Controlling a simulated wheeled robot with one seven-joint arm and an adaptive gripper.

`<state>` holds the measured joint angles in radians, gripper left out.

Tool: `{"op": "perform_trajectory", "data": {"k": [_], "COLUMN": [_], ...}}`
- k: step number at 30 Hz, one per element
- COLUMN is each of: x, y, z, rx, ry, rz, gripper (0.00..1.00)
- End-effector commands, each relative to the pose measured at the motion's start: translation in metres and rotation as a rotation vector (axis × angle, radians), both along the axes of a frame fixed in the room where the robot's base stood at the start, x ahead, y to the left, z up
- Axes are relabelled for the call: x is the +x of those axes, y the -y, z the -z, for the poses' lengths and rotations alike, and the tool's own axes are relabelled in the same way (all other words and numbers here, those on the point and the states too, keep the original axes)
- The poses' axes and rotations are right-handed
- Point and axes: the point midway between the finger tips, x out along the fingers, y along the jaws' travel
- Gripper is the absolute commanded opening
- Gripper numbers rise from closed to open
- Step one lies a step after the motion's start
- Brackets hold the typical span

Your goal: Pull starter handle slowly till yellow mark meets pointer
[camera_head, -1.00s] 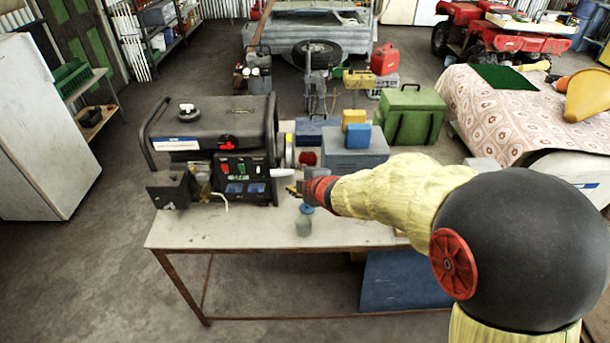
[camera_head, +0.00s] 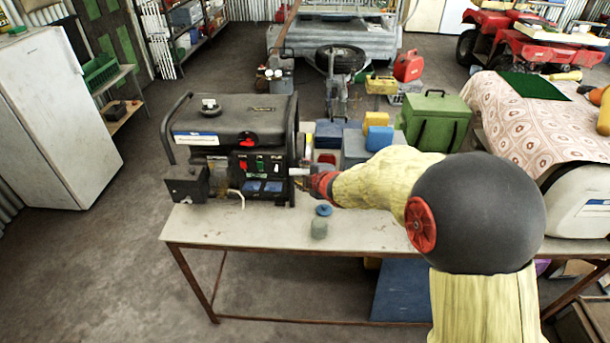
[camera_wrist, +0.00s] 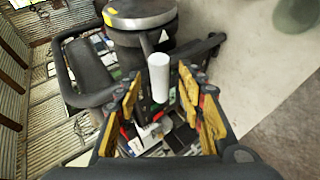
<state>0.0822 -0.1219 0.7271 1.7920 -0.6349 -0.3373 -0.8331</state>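The generator (camera_head: 225,120) stands on the bench, its starter side facing right toward my gripper. The white starter handle (camera_head: 299,171) sticks out from that side. In the wrist view the handle (camera_wrist: 158,77) is a pale cylinder on a short grey stem below a round metal-topped disc (camera_wrist: 140,14). A yellow mark (camera_wrist: 107,18) shows on the disc's left rim. I cannot make out a pointer. My gripper (camera_wrist: 160,88) is open, its yellow-padded fingers on either side of the handle with gaps showing. In the head view my gripper (camera_head: 311,178) is just right of the handle.
A small green-grey object (camera_head: 318,229) and a blue round piece (camera_head: 323,210) are on the bench (camera_head: 260,230) below my gripper. The bench front is mostly clear.

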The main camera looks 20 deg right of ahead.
Motion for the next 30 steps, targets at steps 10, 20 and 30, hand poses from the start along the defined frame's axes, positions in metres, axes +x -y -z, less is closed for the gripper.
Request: {"op": "perform_trajectory", "data": {"k": [10,20,30], "x": [-0.0003,-0.0004,-0.0005], "y": [0.0001,0.0001,0.0002], "z": [-0.0002,0.0,0.0001], "rx": [0.0,0.001,0.001], "ry": [0.0,0.0,0.0], "rz": [0.0,0.001,0.001], "gripper": [0.25,0.06,0.0]}}
